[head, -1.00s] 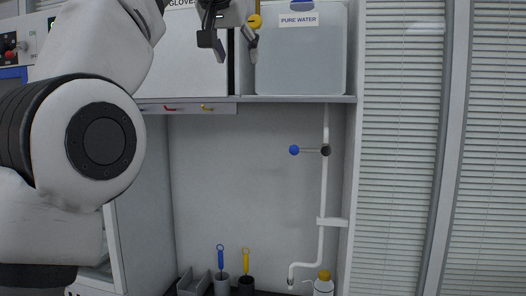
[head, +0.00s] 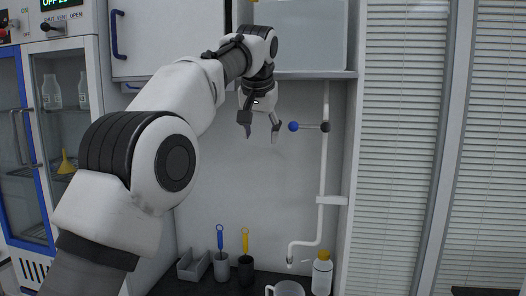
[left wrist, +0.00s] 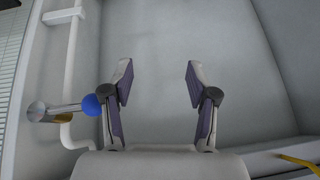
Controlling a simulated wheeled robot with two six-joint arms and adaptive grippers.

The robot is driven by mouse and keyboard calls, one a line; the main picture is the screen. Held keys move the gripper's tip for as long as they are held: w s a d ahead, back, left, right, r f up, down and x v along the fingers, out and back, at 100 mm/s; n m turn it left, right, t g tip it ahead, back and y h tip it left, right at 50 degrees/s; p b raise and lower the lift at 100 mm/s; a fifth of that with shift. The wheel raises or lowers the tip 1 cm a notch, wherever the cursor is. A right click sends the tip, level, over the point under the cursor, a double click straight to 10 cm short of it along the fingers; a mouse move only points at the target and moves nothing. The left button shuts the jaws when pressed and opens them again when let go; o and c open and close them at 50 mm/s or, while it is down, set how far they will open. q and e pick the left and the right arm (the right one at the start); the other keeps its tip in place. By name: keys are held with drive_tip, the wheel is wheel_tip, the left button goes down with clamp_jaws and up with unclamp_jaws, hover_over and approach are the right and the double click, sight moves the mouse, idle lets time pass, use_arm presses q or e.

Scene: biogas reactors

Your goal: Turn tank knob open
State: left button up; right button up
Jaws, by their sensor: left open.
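The blue ball knob (head: 293,127) sits on the end of a short grey lever that joins the white pipe (head: 322,185) below the pure water tank (head: 297,35). My left gripper (head: 261,136) is open and empty, pointing down, just left of the knob in the head view. In the left wrist view the blue knob (left wrist: 91,105) shows just outside the left finger, not between the fingers. Whether it touches that finger I cannot tell. My right gripper is not in view.
The shelf (head: 315,75) runs above the gripper. A glass-door cabinet (head: 62,120) is at left. The back wall behind the gripper is clear.

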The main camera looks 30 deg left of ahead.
use_arm(q)
drive_tip(key=shift+g, duration=0.4)
drive_tip(key=shift+w+f, duration=0.2)
drive_tip(key=shift+f, duration=0.55)
drive_tip(key=shift+w+f, duration=0.15)
drive_tip(key=shift+f, duration=0.6)
drive_tip(key=shift+w+f, duration=0.2)
drive_tip(key=shift+f, duration=0.55)
